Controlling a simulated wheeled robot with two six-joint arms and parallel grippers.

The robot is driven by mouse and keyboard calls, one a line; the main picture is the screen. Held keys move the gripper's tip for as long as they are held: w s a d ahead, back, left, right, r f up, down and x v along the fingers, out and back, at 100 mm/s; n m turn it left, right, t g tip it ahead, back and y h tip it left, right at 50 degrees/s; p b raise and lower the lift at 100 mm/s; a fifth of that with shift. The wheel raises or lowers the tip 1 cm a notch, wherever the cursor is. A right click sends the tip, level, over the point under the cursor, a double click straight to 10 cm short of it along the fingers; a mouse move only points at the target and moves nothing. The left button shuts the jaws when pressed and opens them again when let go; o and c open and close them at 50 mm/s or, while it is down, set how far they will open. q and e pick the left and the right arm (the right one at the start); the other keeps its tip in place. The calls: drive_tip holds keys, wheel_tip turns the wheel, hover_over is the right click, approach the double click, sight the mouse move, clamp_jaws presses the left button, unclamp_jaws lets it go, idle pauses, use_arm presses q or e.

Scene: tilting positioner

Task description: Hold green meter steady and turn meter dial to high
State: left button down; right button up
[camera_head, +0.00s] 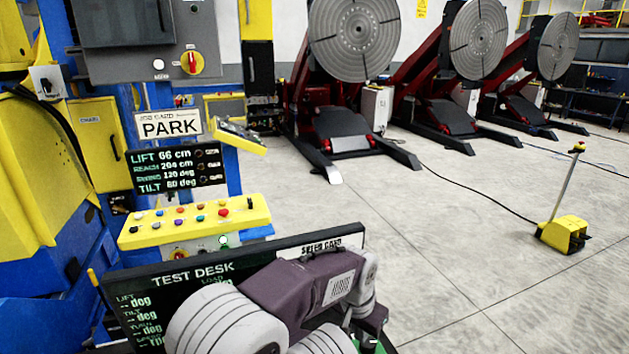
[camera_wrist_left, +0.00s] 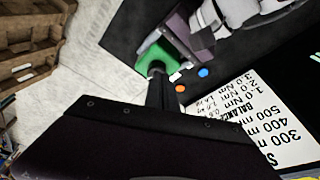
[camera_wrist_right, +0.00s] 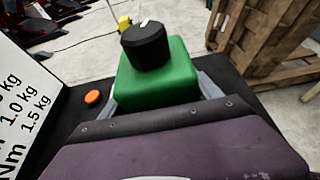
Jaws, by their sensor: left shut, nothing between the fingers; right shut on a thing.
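The green meter (camera_wrist_right: 158,78) is a green block with a round black dial (camera_wrist_right: 147,45) on top. A white mark shows on the dial's far edge in the right wrist view. My right gripper (camera_wrist_right: 160,97) is shut on the meter, with a grey finger on each side. In the left wrist view, the green meter (camera_wrist_left: 152,50) sits just beyond my left gripper (camera_wrist_left: 160,78), which is shut and empty. Its dark fingertips are close to the dial; I cannot tell whether they touch. My purple arm hides most of the meter from the head view.
A white card with printed values (camera_wrist_left: 245,130) lies on the dark desk, near an orange button (camera_wrist_right: 93,97) and a blue one (camera_wrist_left: 203,72). A TEST DESK screen (camera_head: 135,315) stands in front. Wooden pallets (camera_wrist_right: 265,45) and a yellow pedal unit (camera_head: 563,234) are farther off.

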sight(360, 347)
use_arm(q)
drive_tip(key=shift+s+a+x, duration=0.1)
drive_tip(key=shift+s+x, duration=0.15)
drive_tip(key=shift+x, duration=0.8)
drive_tip(key=shift+s+a+x, duration=0.1)
drive_tip(key=shift+s+x, duration=0.1)
drive_tip(key=shift+x, duration=0.9)
drive_tip(key=shift+s+a+x, duration=0.1)
drive_tip(key=shift+s+x, duration=0.15)
drive_tip(key=shift+x, duration=0.8)
drive_tip(key=shift+f, duration=0.2)
drive_tip(key=shift+w+d, duration=0.15)
drive_tip(key=shift+w, duration=0.05)
drive_tip(key=shift+w, duration=0.2)
drive_tip(key=shift+s+a, duration=0.35)
drive_tip(key=shift+a, duration=0.1)
wheel_tip(360, 347, up, 6)
